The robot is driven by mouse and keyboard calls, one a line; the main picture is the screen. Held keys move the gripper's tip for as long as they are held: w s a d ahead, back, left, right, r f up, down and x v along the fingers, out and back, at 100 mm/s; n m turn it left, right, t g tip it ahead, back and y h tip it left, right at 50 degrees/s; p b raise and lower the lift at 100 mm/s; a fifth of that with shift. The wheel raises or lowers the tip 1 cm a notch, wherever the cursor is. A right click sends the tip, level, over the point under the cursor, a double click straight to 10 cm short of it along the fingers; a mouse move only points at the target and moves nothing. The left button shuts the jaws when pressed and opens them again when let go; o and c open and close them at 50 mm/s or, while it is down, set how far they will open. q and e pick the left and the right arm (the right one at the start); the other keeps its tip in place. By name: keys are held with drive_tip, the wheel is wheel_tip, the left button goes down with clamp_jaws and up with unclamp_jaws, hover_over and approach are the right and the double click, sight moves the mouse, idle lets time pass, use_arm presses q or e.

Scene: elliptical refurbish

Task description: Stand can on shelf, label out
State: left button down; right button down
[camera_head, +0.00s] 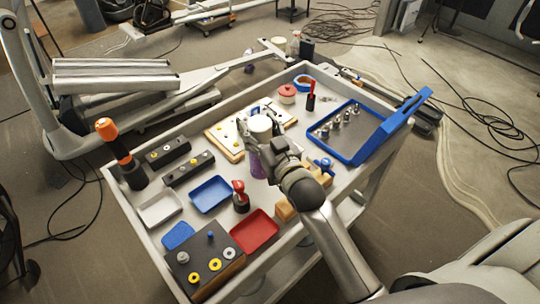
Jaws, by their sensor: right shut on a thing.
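The can (260,124) shows a pale, round top and a purple part lower down; it looks roughly upright. My right gripper (261,140) is shut on it, its fingers around the upper part, over the middle of the cart top. The gripper hides much of the can's side, so I cannot tell which way the label faces or whether its bottom touches the cart. A lower shelf of the cart (350,208) shows partly beneath the top at the right. My left gripper is not in view.
The grey cart (128,207) is crowded. A wooden board (222,140) lies behind the can, a blue tray (376,150) with metal parts to the right. Blue (211,194) and red (254,232) trays, a red-topped bottle (240,198) and an orange-handled tool (108,132) stand nearer or left.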

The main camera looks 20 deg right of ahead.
drive_tip(key=shift+w+d+f+p, duration=0.15)
drive_tip(key=shift+w+f, duration=0.1)
drive_tip(key=shift+f, duration=1.4)
drive_tip(key=shift+w+f+p, duration=0.15)
drive_tip(key=shift+w+f, duration=0.1)
drive_tip(key=shift+f, duration=1.35)
drive_tip(key=shift+w+d+f+p, duration=0.15)
drive_tip(key=shift+w+f, duration=0.1)
drive_tip(key=shift+f, duration=1.4)
drive_tip(key=shift+f, duration=0.2)
drive_tip(key=c, duration=0.5)
unclamp_jaws()
drive_tip(key=shift+s+a, duration=0.1)
